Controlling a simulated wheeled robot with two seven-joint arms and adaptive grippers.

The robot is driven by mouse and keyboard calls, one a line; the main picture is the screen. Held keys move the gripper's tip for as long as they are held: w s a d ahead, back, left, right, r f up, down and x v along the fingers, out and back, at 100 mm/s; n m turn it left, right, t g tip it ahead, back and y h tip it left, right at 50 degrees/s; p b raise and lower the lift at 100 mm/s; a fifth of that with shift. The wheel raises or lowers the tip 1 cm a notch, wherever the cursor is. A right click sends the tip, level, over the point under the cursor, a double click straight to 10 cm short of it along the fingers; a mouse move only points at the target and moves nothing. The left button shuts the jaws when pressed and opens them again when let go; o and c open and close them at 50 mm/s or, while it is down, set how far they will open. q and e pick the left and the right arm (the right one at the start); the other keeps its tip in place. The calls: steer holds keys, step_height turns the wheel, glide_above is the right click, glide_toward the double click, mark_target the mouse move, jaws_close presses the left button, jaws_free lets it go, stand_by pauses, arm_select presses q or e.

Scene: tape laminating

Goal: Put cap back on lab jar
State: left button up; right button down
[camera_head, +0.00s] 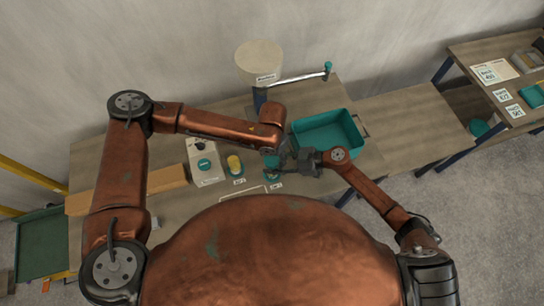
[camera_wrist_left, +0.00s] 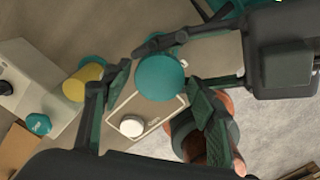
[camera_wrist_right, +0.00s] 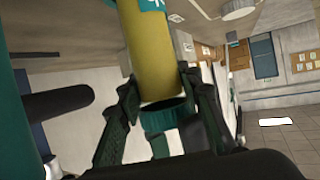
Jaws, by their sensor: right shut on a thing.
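A teal round piece (camera_wrist_left: 160,77) lies between the fingers of my right gripper (camera_wrist_right: 165,120), which is shut on it. I cannot tell whether it is the cap or an end of a jar. In the right wrist view a yellow cylinder (camera_wrist_right: 150,55) stands in line with its teal end; whether they are joined is unclear. A yellow jar (camera_head: 234,163) with teal at one end is left of the grippers, also in the left wrist view (camera_wrist_left: 75,88). My left gripper (camera_wrist_left: 155,110) is open above the teal piece, its fingers spread either side of it in view and apparently empty.
A teal tray (camera_head: 325,133) sits just right behind the grippers. A white box (camera_head: 204,162) with a teal disc is at left. A post with a crank handle (camera_head: 300,79) stands behind. A card with a white round item (camera_wrist_left: 132,126) lies below the grippers.

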arm_select(q)
steer(key=shift+o, duration=0.6)
steer(key=shift+r, duration=2.25)
steer(key=shift+c, duration=0.4)
